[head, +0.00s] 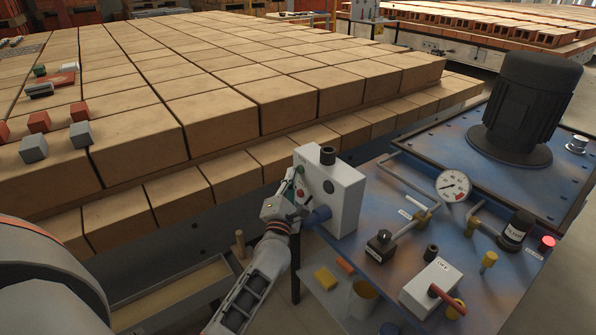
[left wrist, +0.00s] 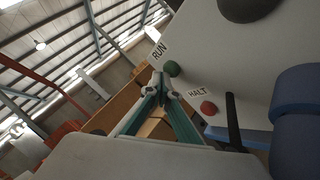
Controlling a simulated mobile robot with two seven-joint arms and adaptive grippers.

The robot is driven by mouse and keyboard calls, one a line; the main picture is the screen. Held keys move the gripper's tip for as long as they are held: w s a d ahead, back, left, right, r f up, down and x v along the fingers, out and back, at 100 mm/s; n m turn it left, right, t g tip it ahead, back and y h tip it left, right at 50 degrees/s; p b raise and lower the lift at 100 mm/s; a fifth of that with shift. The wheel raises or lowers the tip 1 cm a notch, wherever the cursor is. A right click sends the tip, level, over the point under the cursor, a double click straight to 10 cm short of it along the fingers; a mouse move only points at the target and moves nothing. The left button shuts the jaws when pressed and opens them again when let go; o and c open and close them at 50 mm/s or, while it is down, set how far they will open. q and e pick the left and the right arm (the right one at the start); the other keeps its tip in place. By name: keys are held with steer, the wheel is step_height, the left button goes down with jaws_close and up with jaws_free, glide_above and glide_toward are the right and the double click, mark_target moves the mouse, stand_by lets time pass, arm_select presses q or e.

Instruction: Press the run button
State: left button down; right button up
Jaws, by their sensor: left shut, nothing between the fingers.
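A light grey control box (head: 346,197) stands at the left edge of the blue machine table, and its button face shows in the left wrist view (left wrist: 255,60). On that face are the green run button (left wrist: 171,69), beside a RUN label, and the red halt button (left wrist: 208,107), beside a HALT label. My left gripper (head: 291,196) is in front of this face, shut and empty. In the left wrist view its fingertips (left wrist: 162,92) are close to the run button, just below it in the picture. I cannot tell whether they touch it.
The blue table (head: 360,247) carries a gauge (head: 453,186), a black motor (head: 527,105), pipes and a lever box (head: 431,288). A wooden trough (head: 175,290) lies below my left arm.

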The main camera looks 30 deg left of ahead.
stand_by(0.3)
arm_select(q)
steer(key=shift+w, duration=0.1)
steer(key=shift+w+d, duration=0.2)
steer(key=shift+w, duration=0.1)
steer(key=shift+r, duration=0.1)
steer(key=shift+s+a, duration=0.15)
steer(key=shift+s, duration=0.25)
